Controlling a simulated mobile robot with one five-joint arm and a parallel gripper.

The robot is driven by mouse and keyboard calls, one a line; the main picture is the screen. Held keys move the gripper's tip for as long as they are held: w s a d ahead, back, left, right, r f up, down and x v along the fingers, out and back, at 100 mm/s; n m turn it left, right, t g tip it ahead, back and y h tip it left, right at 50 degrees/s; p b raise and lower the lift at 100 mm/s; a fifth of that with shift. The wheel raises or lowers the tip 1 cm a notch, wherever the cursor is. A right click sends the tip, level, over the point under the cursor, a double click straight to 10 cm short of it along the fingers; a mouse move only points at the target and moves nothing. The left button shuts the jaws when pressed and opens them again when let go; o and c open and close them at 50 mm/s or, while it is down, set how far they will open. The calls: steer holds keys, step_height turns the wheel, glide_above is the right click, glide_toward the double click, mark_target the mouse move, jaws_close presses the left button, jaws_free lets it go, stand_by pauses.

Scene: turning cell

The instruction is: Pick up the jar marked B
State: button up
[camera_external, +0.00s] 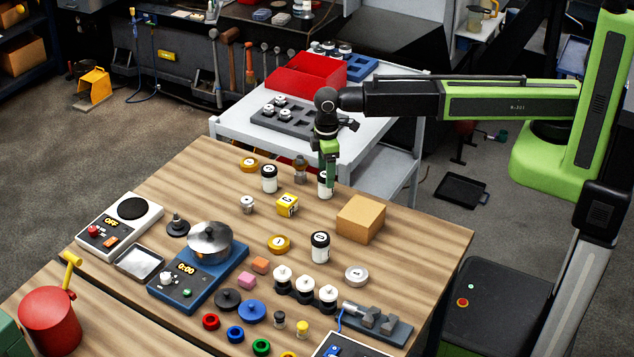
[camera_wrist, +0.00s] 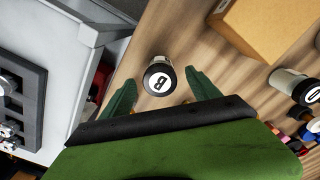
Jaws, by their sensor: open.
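The jar marked B (camera_wrist: 158,80) stands upright on the wooden table, white with a black lid and a white disc bearing the letter B. In the external view the same jar (camera_external: 321,186) is partly hidden behind my gripper. My gripper (camera_external: 330,182) points down over the jar from the far side of the table. In the wrist view my gripper (camera_wrist: 161,88) is open, with one green finger on each side of the jar and a gap at each side. Nothing is held.
A cardboard box (camera_external: 361,219) stands right of the jar. Similar black-lidded jars stand at the left (camera_external: 269,178) and nearer the front (camera_external: 320,246). A white cart (camera_external: 226,126) with a red bin (camera_external: 306,76) is behind the table.

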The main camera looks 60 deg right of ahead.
step_height(320, 180, down, 5)
steer(key=b, duration=0.5)
steer(key=shift+w+f, duration=0.1)
steer(key=shift+f, duration=0.05)
steer(key=shift+r, duration=0.2)
steer(key=c, duration=1.5)
steer(key=shift+c, duration=0.2)
steer(key=shift+r+p, duration=0.55)
step_height(320, 180, up, 4)
steer(key=p, duration=0.4)
steer(key=d+r+p, duration=0.6)
steer(key=d, duration=0.5)
steer(key=shift+d, duration=0.3)
